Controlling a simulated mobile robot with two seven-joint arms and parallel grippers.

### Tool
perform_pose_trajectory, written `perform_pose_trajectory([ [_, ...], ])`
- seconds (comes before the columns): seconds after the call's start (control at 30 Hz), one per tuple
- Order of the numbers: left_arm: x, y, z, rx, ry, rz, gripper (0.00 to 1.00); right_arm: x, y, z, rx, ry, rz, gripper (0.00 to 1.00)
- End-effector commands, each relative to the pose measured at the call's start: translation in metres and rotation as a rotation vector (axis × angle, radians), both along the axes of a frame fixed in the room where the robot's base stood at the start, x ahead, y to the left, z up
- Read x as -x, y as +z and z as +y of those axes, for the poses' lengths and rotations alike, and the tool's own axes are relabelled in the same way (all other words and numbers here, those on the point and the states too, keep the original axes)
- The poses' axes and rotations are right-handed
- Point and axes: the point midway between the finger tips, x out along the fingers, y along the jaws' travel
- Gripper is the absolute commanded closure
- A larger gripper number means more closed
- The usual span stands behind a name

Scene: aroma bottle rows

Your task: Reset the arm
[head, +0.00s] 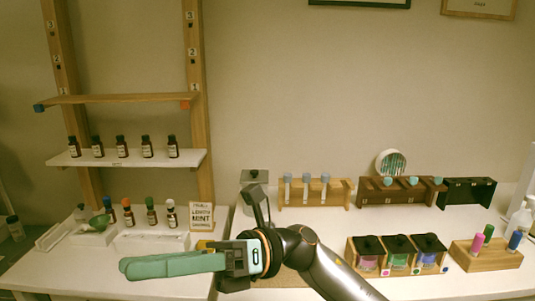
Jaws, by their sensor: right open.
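My right gripper (130,266) reaches in from the lower right, its teal fingers pointing left above the front of the white table (60,277). The fingers overlap from this angle, and I see nothing between them. The gripper is apart from the bottles. My left gripper does not show. Several dark bottles (121,147) stand in a row on the white shelf. Bottles with orange (127,213), green (151,213) and white (170,215) caps stand on the table behind the gripper.
A small lettered sign (202,217) stands by the shelf frame (197,100). To the right are a wooden tube rack (340,193), a box with several coloured jars (355,262) and a wooden block with coloured pegs (485,262). The upper shelf (120,99) is bare.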

Motion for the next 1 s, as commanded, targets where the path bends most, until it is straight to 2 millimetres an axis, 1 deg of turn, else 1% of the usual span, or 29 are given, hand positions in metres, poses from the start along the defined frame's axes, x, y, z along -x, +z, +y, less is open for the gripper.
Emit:
perform_pose_trajectory([
  [0.03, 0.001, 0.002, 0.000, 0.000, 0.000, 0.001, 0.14, -0.012, -0.001, -0.005, -0.046, -0.039, 0.138, 0.27],
  [0.13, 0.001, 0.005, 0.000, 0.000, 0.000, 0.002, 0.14, -0.042, -0.006, -0.020, -0.131, -0.121, 0.408, 0.27],
  [0.17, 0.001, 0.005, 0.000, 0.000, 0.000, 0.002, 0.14, -0.052, -0.011, -0.025, -0.154, -0.147, 0.491, 0.27],
  [0.2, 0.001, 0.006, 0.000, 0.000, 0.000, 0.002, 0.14, -0.065, -0.018, -0.033, -0.185, -0.179, 0.601, 0.27],
  [0.27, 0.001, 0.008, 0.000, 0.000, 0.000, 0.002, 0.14, -0.084, -0.033, -0.047, -0.229, -0.228, 0.766, 0.27],
  [0.3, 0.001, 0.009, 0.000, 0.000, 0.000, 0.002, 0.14, -0.096, -0.046, -0.057, -0.257, -0.260, 0.878, 0.27],
  [0.37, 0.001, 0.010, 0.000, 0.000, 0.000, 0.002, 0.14, -0.113, -0.069, -0.073, -0.297, -0.307, 1.045, 0.27],
  [0.4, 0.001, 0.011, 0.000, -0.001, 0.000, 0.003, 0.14, -0.123, -0.087, -0.085, -0.324, -0.342, 1.156, 0.27],
  [0.47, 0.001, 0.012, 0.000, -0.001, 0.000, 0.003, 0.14, -0.134, -0.117, -0.103, -0.363, -0.391, 1.323, 0.27],
  [0.5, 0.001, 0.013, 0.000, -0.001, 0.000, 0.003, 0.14, -0.139, -0.139, -0.116, -0.389, -0.425, 1.433, 0.27],
  [0.57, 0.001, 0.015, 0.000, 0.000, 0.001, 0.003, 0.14, -0.143, -0.175, -0.135, -0.426, -0.475, 1.599, 0.27],
  [0.6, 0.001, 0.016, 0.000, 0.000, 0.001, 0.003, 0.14, -0.143, -0.201, -0.148, -0.451, -0.508, 1.709, 0.27],
  [0.67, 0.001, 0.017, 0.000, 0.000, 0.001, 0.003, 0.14, -0.138, -0.241, -0.168, -0.489, -0.561, 1.873, 0.27],
  [0.7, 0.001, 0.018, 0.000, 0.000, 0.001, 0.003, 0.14, -0.131, -0.268, -0.181, -0.515, -0.597, 1.981, 0.27],
  [0.77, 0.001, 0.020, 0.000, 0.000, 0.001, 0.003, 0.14, -0.117, -0.308, -0.200, -0.552, -0.651, 2.139, 0.27],
  [0.8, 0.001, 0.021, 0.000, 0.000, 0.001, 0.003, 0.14, -0.104, -0.332, -0.212, -0.577, -0.685, 2.238, 0.27],
  [0.87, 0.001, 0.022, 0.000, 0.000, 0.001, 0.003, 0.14, -0.082, -0.369, -0.230, -0.614, -0.741, 2.384, 0.27],
  [0.9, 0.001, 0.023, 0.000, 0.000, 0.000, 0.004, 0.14, -0.065, -0.391, -0.241, -0.640, -0.776, 2.475, 0.27],
  [0.97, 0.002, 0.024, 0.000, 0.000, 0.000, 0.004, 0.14, -0.038, -0.419, -0.255, -0.674, -0.829, 2.599, 0.27],
  [1.0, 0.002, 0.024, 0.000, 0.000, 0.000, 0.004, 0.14, -0.020, -0.436, -0.264, -0.696, -0.861, 2.672, 0.27],
])
